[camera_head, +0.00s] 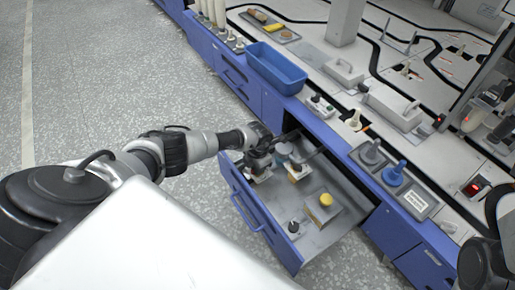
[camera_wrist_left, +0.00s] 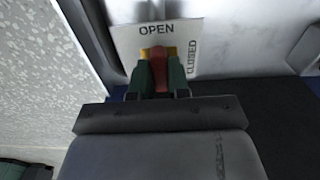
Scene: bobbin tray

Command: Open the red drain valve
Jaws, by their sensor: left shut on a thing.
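The red valve handle (camera_wrist_left: 158,64) shows in the left wrist view, between the green fingers of my left gripper (camera_wrist_left: 160,78), which is shut on it. The visible handle runs up the picture toward the word OPEN on a pale label plate (camera_wrist_left: 125,38). CLOSED is printed along the plate's right side. Yellow parts show on both sides of the handle. In the head view my left gripper (camera_head: 259,166) is down in the left part of an open drawer (camera_head: 313,240), and the handle cannot be made out there. My right gripper is not in view.
The drawer also holds a block with a yellow knob (camera_head: 326,199) and a small dark-topped fitting (camera_head: 293,226). A blue bin (camera_head: 276,70) stands on the bench above. A grey tray (camera_head: 418,203) with a blue cone-shaped piece (camera_head: 394,174) lies to the right.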

